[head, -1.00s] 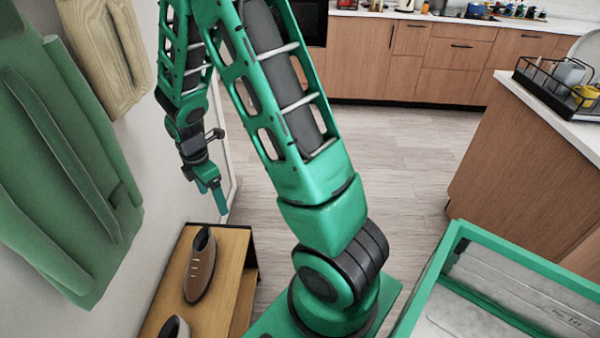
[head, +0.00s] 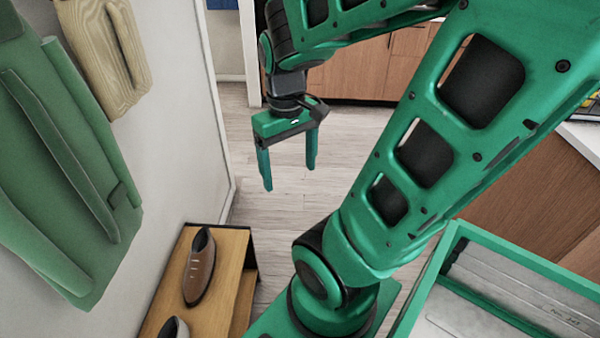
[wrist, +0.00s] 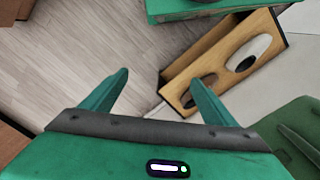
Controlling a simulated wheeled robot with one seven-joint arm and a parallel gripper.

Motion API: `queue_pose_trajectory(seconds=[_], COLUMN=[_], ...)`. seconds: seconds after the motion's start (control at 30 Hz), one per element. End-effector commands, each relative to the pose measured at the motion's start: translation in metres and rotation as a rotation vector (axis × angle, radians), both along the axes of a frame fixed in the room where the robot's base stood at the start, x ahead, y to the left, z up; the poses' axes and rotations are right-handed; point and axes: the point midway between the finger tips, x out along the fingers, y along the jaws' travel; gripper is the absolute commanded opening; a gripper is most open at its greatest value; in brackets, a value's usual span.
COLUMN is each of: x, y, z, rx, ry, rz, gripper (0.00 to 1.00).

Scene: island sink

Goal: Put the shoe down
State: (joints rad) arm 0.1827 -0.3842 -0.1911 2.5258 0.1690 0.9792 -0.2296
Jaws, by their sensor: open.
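A brown shoe (head: 199,267) lies on the wooden shoe bench (head: 235,265) at the lower left of the head view. Part of a pale shoe (head: 175,328) shows nearer on the same bench, cut off by the frame's bottom edge. My gripper (head: 290,178) is open and empty, in the air beyond and to the right of the bench. In the wrist view, my gripper's two fingers (wrist: 160,90) are spread with nothing between them. The bench (wrist: 222,65) also shows there, with the pale shoe (wrist: 248,52) on it and the dark shoe (wrist: 205,92) partly hidden by a finger.
A green coat (head: 60,170) and a beige garment (head: 103,50) hang on the left wall. A green-rimmed bin (head: 425,275) stands at the lower right. The wooden island (head: 530,185) is at the right. The floor beyond the bench is clear.

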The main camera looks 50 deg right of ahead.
Motion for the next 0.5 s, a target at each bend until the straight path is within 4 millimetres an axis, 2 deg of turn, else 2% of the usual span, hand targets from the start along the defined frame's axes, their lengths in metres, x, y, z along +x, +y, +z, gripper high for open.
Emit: queue_pose_trajectory(seconds=[0.1,0.2,0.5], x=[-0.024,-0.037,-0.045], y=[0.002,0.004,0.005], z=[0.006,0.008,0.009], rx=[0.016,0.025,0.031], ry=[-0.010,-0.011,-0.010], rz=[-0.150,-0.232,-0.287], gripper=[0.80,0.80,0.80])
